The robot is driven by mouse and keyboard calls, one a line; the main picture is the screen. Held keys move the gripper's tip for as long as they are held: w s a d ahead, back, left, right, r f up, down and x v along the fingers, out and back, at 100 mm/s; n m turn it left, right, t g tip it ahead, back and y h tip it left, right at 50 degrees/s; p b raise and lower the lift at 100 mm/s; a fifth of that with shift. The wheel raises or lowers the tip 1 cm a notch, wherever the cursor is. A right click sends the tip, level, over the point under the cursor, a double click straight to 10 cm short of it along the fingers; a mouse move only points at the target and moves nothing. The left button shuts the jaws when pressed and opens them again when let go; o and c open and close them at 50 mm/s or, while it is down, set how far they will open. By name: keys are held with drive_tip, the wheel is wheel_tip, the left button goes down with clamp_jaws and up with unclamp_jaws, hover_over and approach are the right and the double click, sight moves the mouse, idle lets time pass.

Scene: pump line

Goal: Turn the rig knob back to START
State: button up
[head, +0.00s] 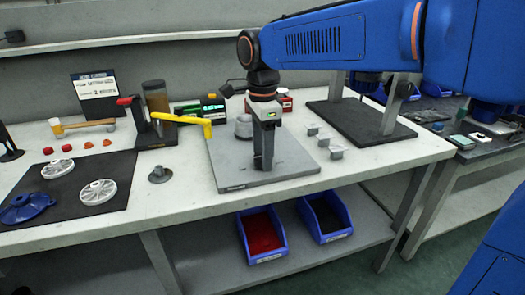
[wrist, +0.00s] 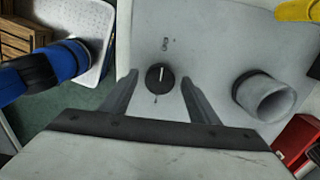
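The rig knob (wrist: 160,77) is a small round black knob with a white pointer line on the light grey rig plate (head: 220,165). In the wrist view its line runs nearly straight up the picture, toward a small dark marking above it. The marking is too small to read. My gripper (wrist: 160,78) is open, its two dark fingers apart on either side of the knob with a gap on both sides. In the head view my gripper (head: 264,168) points down over the plate, and the knob cannot be made out there.
A grey cylinder (wrist: 265,97) stands on the plate beside the right finger; it also shows in the head view (head: 243,127). Small grey blocks (head: 325,139) sit right of my gripper.

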drive_tip(key=c, duration=1)
